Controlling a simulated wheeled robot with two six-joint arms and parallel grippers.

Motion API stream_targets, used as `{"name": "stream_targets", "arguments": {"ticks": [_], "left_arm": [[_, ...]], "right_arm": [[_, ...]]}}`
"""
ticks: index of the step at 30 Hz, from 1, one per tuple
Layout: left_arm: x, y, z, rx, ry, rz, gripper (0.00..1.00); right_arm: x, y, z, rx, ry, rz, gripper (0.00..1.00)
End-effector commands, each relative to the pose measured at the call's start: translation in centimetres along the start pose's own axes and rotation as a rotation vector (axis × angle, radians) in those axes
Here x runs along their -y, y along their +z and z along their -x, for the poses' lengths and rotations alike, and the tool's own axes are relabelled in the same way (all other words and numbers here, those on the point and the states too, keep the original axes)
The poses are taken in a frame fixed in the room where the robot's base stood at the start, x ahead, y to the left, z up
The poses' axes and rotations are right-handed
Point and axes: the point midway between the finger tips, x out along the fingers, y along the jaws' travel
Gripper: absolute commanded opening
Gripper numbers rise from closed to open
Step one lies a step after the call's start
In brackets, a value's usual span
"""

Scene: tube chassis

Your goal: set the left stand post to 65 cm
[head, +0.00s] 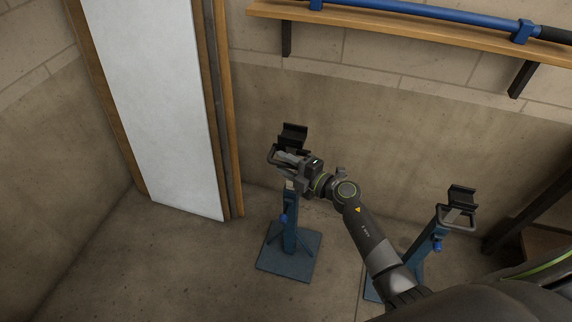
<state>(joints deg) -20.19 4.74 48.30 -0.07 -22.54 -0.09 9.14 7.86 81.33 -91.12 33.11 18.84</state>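The left stand has a blue post (290,222) on a square blue base plate (288,262). A black cradle (293,134) tops it, with a grey loop handle (272,154) just below. A blue knob (283,219) sits on the post's side. My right gripper (287,159) is at the loop handle, just under the cradle, and overlaps it in the picture. Whether its fingers are shut on the handle is too small to tell. The gripper and wrist hide part of the upper post. No height marks are readable. My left gripper is not in view.
A right stand with a black cradle (461,194) and blue knob (437,244) stands at the right, partly behind my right arm. A wooden shelf (420,28) carries a blue tube (430,13). Floor left of the stand is clear.

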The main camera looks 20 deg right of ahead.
Motion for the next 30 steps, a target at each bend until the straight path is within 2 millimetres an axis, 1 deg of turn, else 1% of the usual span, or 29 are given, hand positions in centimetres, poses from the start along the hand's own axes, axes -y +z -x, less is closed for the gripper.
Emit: {"name": "stream_targets", "arguments": {"ticks": [3, 4, 9, 12, 20, 23, 25, 27, 30], "left_arm": [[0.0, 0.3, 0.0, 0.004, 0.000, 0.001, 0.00], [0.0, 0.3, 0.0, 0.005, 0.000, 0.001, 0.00], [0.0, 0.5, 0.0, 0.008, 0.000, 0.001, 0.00], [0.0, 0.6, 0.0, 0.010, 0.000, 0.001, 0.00], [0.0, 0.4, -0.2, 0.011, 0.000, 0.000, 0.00], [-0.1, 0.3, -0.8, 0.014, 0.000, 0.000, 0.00], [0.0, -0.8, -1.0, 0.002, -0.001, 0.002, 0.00], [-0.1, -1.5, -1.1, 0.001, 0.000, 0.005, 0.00], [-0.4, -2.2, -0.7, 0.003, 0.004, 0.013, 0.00]], "right_arm": [[0.0, 0.0, 0.0, 0.000, 0.000, 0.000, 0.36], [0.0, 0.0, 0.0, 0.000, 0.000, 0.000, 0.33], [0.0, 0.0, 0.1, 0.000, 0.000, 0.000, 0.11], [0.0, 0.0, 0.1, 0.000, 0.000, 0.000, 0.00], [0.1, 0.0, 0.1, 0.001, 0.000, 0.000, 0.00], [1.1, 0.2, 0.0, 0.000, -0.002, -0.002, 0.00], [2.3, 0.5, -0.1, 0.000, -0.002, -0.003, 0.00], [3.5, 0.7, -0.2, 0.000, -0.004, -0.003, 0.00], [4.4, 0.9, -0.3, -0.001, -0.003, -0.002, 0.00]]}}
